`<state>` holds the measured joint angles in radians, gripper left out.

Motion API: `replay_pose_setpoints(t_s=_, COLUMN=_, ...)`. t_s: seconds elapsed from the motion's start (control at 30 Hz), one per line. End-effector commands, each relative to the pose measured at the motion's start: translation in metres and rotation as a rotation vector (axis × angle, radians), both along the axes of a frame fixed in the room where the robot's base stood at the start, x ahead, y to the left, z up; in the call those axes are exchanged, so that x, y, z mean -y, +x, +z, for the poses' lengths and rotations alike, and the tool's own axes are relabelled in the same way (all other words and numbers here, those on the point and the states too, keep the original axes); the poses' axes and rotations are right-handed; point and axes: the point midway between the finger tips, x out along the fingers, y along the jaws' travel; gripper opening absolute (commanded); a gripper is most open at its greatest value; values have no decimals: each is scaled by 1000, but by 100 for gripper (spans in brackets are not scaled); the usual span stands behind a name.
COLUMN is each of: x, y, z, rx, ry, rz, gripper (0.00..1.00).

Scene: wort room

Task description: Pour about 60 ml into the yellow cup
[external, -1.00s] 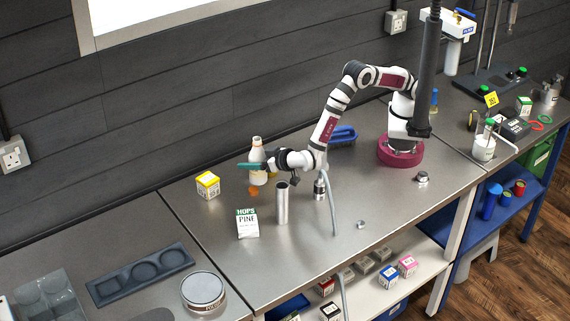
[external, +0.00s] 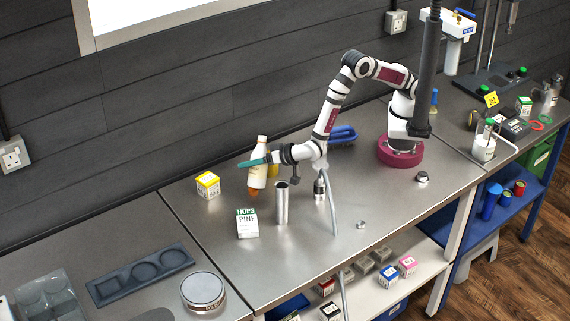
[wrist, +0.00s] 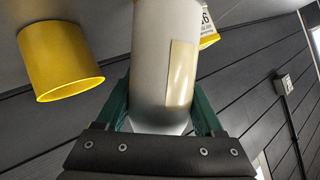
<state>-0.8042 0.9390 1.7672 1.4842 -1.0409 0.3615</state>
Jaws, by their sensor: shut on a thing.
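My gripper (external: 257,162), with green fingers, is shut on a white bottle (external: 256,178). The bottle leans a little, its top to the right in the external view. In the wrist view the bottle (wrist: 165,55) fills the middle between the fingers (wrist: 162,105), with a cream strip on its side; its mouth is out of that view. The yellow cup (wrist: 60,60) is left of the bottle in the wrist view, apart from it. In the external view the cup (external: 273,171) is mostly hidden behind the bottle and gripper. I cannot see any liquid.
A yellow-topped box (external: 208,185) stands left of the bottle. A hops box (external: 247,223) and a tall metal cylinder (external: 282,205) stand in front. The bench's front right is mostly clear.

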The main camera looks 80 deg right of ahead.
Motion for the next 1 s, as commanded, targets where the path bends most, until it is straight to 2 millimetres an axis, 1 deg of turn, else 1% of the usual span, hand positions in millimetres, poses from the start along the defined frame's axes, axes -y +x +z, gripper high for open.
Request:
replay_pose_setpoints(t_s=0.23, x=5, y=0, z=-3, rx=18, ry=155, rz=0, gripper=1)
replay_pose_setpoints(t_s=0.93, x=-15, y=2, z=-20, rx=70, ry=608, rz=1, gripper=1)
replay_pose_setpoints(t_s=1.0, x=-16, y=2, z=-16, rx=77, ry=655, rz=0, gripper=1)
